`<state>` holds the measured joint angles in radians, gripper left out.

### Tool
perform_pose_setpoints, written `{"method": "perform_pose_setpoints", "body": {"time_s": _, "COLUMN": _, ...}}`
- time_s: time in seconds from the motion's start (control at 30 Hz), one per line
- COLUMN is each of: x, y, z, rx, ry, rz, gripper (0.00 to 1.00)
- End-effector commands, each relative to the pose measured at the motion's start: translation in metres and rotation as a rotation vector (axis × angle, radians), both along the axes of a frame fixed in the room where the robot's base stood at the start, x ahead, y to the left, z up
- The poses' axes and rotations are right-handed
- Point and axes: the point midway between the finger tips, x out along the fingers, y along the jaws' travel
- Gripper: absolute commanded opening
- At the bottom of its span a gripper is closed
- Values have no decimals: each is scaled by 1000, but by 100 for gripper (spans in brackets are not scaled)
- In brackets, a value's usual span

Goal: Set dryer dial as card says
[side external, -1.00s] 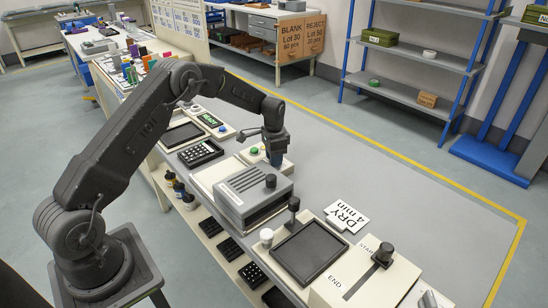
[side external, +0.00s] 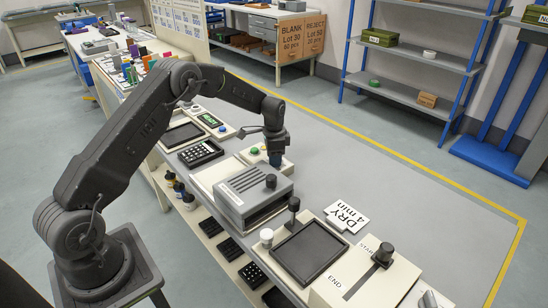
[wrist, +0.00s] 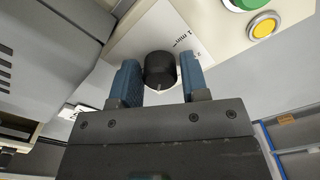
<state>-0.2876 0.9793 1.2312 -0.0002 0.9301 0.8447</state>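The dryer dial is a black round knob (wrist: 160,70) on a cream panel, seen in the wrist view. A "1 min" mark is printed beside it, and a further mark near my right finger is partly hidden. My gripper (wrist: 161,82) has its two blue fingers on either side of the knob, with narrow gaps showing, so it looks open around it. In the side view my gripper (side external: 275,160) points down at the panel behind the grey dryer (side external: 252,190) and hides the knob. The card (side external: 346,217) reads "DRY 4 min" and lies flat on the table.
A green button (wrist: 243,4) and a yellow button (wrist: 263,27) sit close to the dial.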

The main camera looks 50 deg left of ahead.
Motion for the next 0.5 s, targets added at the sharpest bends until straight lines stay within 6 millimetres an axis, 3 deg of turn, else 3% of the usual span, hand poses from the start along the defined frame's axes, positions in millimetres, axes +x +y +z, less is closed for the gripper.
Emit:
{"method": "perform_pose_setpoints", "body": {"time_s": 0.17, "x": 0, "y": 0, "z": 0, "rx": 0, "ry": 0, "rz": 0, "gripper": 59}}
{"method": "perform_pose_setpoints", "body": {"time_s": 0.5, "x": 0, "y": 0, "z": 5, "rx": 1, "ry": -1, "rz": 1, "gripper": 59}}
